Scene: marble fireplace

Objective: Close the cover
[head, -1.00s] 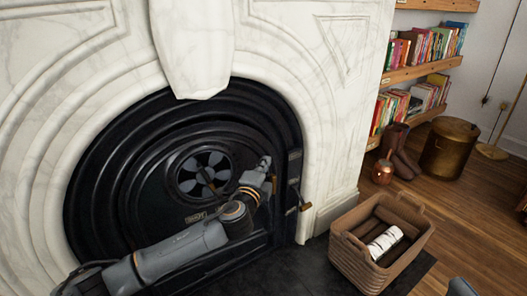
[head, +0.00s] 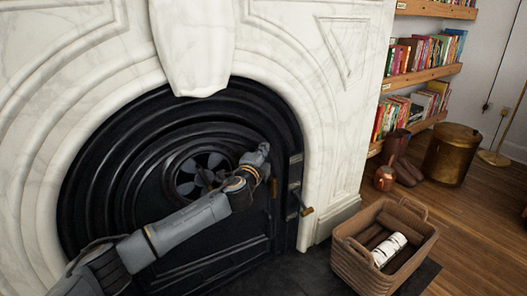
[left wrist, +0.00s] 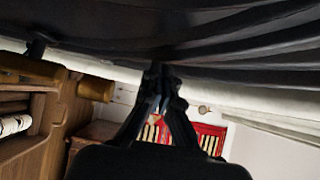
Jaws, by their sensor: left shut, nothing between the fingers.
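The black fireplace cover (head: 150,205), with a round fan-shaped vent (head: 192,180), sits within the dark arch in the head view. My arm hides part of it, and I cannot tell whether it lies fully flush with its frame. My left gripper (head: 264,150) is shut and empty at the cover's upper right, close to the right side of the arch; contact is unclear. In the left wrist view the fingers (left wrist: 158,72) are together beneath a dark ridged surface. My right gripper is not in view.
A metal latch with a brass-coloured knob (head: 307,211) is at the arch's right side. A brown basket (head: 355,268) with logs stands on the dark hearth at right. White marble (head: 330,130) surrounds the arch. Bookshelves (head: 425,75) and a brass bin (head: 450,150) are farther right.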

